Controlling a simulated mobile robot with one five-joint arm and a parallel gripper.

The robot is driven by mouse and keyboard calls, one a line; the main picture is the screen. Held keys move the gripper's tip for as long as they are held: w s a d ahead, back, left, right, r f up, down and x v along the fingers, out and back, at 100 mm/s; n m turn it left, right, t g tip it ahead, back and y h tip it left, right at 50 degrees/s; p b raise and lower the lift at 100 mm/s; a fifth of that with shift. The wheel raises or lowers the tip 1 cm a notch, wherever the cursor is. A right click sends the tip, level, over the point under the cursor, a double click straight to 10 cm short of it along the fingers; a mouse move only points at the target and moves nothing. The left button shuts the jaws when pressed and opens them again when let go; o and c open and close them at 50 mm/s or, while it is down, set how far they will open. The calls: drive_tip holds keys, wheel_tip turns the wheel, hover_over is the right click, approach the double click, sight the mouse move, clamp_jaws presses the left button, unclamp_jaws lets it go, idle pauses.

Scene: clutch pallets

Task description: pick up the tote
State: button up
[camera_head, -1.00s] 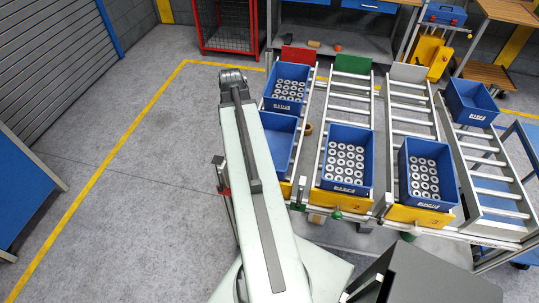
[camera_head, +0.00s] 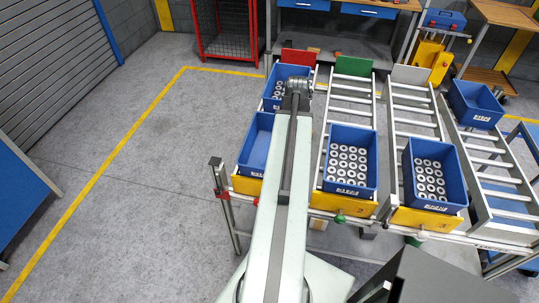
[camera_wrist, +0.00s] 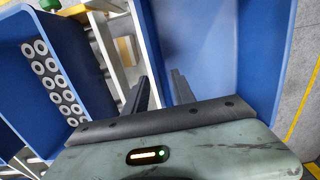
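Several blue totes sit on the sloped lanes in the head view. An empty tote (camera_head: 255,145) is at the front of the left lane, partly covered by my arm, and a tote with grey discs (camera_head: 288,70) is behind it. The middle lane holds a disc-filled tote (camera_head: 349,165), and the right one another (camera_head: 433,178). In the wrist view, my gripper (camera_wrist: 162,90) is open, its dark fingers apart near the side wall of the empty tote (camera_wrist: 225,60). I cannot tell whether they touch it. The middle disc tote (camera_wrist: 90,85) is at the left there.
Another empty tote (camera_head: 474,104) sits at the far right. Yellow lane fronts (camera_head: 343,203) and metal rails border the totes. A red mesh cage (camera_head: 227,30) and a workbench (camera_head: 345,50) stand behind. The floor at left (camera_head: 135,150) is clear.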

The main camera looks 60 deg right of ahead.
wheel_tip(320, 180, down, 5)
drive_tip(key=b, duration=0.4)
drive_tip(key=shift+d, duration=0.1)
drive_tip(key=shift+r, duration=0.2)
clamp_jaws()
idle(0.8)
